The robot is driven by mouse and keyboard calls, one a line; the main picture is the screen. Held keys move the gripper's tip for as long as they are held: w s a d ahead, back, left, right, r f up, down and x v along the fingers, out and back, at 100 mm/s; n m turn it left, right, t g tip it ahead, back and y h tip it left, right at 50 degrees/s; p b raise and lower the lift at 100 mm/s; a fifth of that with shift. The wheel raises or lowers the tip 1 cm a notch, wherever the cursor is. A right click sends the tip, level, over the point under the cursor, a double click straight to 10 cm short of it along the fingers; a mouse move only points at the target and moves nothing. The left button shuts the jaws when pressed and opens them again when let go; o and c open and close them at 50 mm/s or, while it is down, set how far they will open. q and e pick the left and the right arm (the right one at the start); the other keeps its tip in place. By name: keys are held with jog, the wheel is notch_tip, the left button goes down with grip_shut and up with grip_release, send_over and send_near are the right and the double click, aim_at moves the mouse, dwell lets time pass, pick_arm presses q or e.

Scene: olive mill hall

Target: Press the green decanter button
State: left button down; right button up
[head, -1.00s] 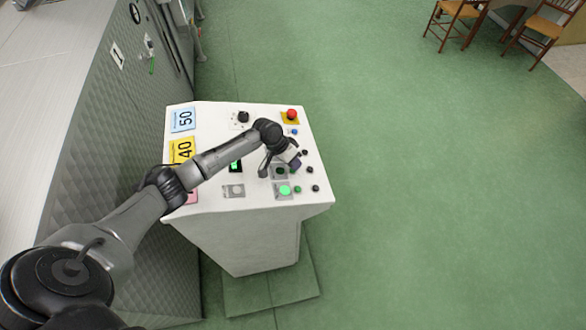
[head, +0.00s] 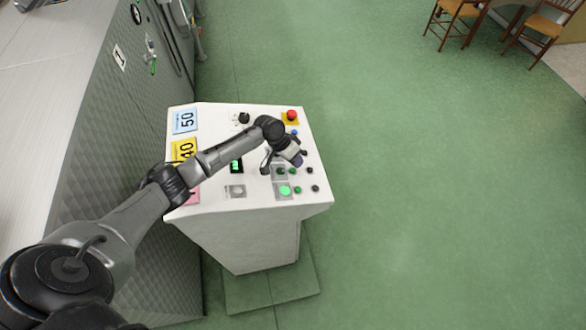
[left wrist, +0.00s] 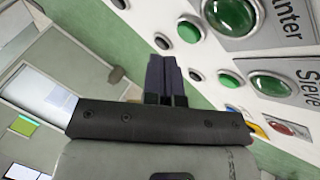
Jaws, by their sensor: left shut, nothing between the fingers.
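In the left wrist view, a plate ending in "anter" carries a large dark green round (left wrist: 232,12), cut by the top edge. A small green button (left wrist: 188,32) and a black button (left wrist: 162,42) sit beside it. In the head view that row shows as a large dark green round (head: 280,171) and a small green button (head: 292,171), both unlit. My left gripper (head: 298,160) hovers over the panel just above this row. Its dark fingers (left wrist: 164,62) are shut and empty, near the black button; contact cannot be told. My right gripper is not in view.
The white console (head: 235,215) also has a lit green round (head: 285,190) in the neighbouring row and a red button (head: 291,114) on yellow. The "Sieve" green round (left wrist: 272,86) is close by.

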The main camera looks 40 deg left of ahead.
aim_at(299, 170)
pick_arm(q)
jog(key=r+p, duration=0.2)
jog(key=w+r+p, duration=0.1)
jog(key=r, duration=0.1)
jog(key=shift+d+r, duration=0.1)
jog(key=shift+d, duration=0.25)
dwell(0.6)
